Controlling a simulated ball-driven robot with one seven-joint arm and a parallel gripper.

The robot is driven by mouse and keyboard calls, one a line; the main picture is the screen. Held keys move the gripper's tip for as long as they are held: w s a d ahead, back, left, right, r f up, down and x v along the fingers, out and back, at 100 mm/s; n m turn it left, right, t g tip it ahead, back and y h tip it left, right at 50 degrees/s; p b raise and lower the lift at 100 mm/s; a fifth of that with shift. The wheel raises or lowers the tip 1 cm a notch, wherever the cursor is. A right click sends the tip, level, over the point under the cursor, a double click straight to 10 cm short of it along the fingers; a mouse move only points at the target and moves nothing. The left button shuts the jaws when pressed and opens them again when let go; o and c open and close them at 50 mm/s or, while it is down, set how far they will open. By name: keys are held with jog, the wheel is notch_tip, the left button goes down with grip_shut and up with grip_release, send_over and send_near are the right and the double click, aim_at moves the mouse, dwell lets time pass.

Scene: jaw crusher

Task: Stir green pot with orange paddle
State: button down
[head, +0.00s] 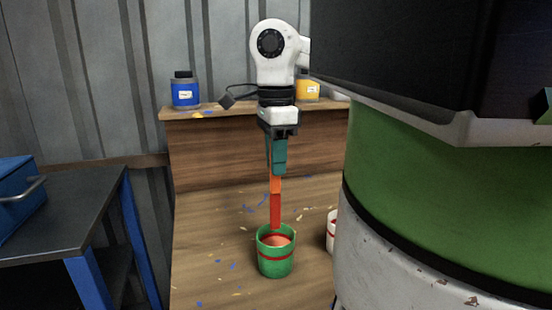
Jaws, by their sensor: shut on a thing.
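The green pot (275,263) with a red band stands upright on the wooden bench, holding something orange-pink inside. My gripper (278,165) is above the pot, pointing down, and is shut on the orange paddle (276,190). The paddle hangs upright, its lower part red-orange. Its lower end is at the pot's opening; I cannot tell how far it reaches inside. The gripper's fingers cover the top of the paddle.
A white pot (331,232) with red stands right of the green pot, partly hidden by the large green and white machine (430,190). A blue jar (185,92) and a yellow jar (308,91) stand on the back shelf. A dark table (60,215) is at left.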

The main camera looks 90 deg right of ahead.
jog(key=shift+r+p, duration=1.75)
jog(key=shift+r, duration=0.75)
